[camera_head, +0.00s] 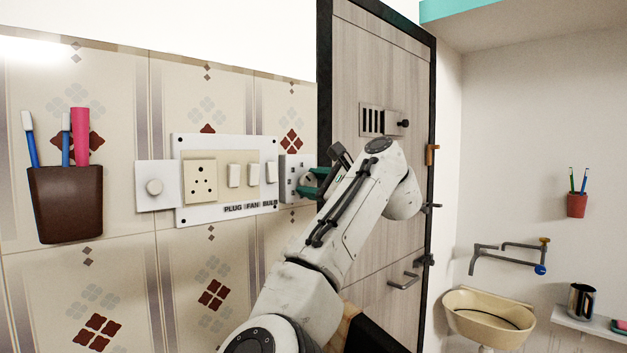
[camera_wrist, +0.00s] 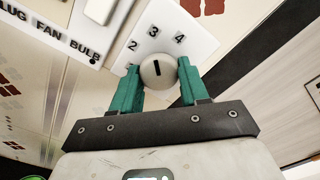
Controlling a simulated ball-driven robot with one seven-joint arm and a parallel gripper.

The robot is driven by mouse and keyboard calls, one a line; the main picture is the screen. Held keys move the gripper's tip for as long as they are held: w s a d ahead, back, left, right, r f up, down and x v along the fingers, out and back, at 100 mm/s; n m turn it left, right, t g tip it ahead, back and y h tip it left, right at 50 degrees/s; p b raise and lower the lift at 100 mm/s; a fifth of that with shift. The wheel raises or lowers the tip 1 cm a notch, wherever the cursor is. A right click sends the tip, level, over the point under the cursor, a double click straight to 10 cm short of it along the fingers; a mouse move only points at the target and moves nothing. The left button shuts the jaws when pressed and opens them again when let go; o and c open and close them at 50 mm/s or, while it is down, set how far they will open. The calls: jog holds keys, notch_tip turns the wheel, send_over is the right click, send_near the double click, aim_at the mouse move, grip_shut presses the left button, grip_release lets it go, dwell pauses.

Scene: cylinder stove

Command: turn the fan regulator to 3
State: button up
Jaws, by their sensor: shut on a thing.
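The fan regulator is a round knob (camera_wrist: 158,78) on a white plate (camera_wrist: 195,42) marked with numbers; 2, 3 and 4 are readable in the wrist view. The dark line on the knob's face points roughly up toward the 3. My gripper (camera_wrist: 159,68) has its green fingers on both sides of the knob and is shut on it. In the head view the plate (camera_head: 289,189) is right of the switchboard, and my gripper (camera_head: 315,184) reaches it from the right, partly covering the knob.
The switchboard (camera_head: 228,212) beside it carries a socket, switches and the labels PLUG, FAN and BULB. A wooden door (camera_head: 375,75) with a dark frame stands behind my arm; a basin (camera_head: 470,328) is at right.

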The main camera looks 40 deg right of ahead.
jog(key=shift+f, duration=0.2)
dwell(0.3)
jog(key=o, duration=1)
jog(key=shift+r, duration=0.15)
jog(key=s+b, duration=0.2)
jog(key=s, duration=0.3)
jog(key=s+b, duration=0.1)
jog(key=s, duration=0.5)
jog(key=shift+d+b, duration=0.2)
jog(key=shift+b, duration=0.15)
